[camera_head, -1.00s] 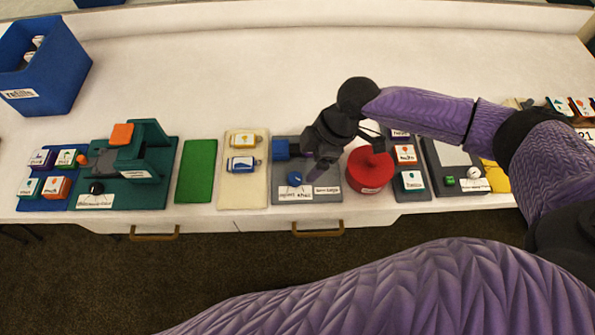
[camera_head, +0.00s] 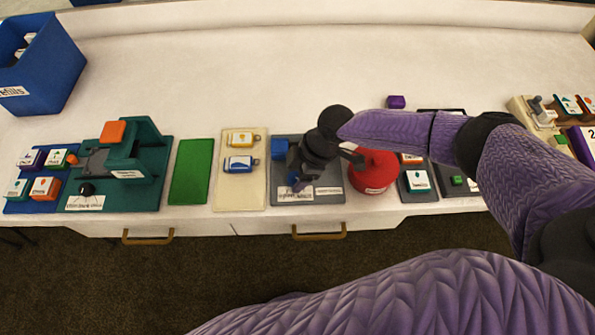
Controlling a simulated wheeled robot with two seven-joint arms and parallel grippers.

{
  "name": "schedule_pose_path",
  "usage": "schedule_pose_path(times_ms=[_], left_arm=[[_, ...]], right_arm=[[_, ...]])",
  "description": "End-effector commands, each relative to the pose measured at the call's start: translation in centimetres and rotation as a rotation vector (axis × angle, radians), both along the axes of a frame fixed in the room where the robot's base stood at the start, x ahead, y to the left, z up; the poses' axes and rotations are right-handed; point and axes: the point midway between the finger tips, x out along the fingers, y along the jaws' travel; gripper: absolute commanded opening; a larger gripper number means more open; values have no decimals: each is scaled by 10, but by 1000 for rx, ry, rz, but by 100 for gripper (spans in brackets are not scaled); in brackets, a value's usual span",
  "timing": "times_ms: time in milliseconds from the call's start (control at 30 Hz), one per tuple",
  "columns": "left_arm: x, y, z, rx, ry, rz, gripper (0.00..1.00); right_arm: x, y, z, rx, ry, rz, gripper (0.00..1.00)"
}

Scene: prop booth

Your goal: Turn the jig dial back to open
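A grey plate (camera_head: 330,197) lies near the table's front edge, with a blue block (camera_head: 279,149) at its back left and white labels along its front. My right gripper (camera_head: 295,180) points down over this plate. It covers the spot of the round blue dial, of which only a small bluish part (camera_head: 300,186) seems to show. I cannot tell whether the fingers touch it or how far apart they are. A green jig (camera_head: 150,185) stands at the left, with a round black knob (camera_head: 87,189) at its front. My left gripper is not in view.
A red round container (camera_head: 372,172) stands close to the right of my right gripper. A cream tray (camera_head: 240,192) with small bottles and a green mat (camera_head: 190,172) lie to the left. A blue bin (camera_head: 45,75) stands back left. The table's back middle is clear.

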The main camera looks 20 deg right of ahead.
Motion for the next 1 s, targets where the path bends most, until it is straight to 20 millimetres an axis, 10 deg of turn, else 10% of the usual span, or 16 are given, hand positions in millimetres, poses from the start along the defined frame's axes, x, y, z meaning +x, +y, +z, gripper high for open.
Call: schedule_pose_path(times_ms=[267,1000], left_arm=[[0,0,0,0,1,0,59],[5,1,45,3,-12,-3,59]], right_arm=[[0,0,0,0,0,0,1],[-3,1,6,2,1,-324,0]])
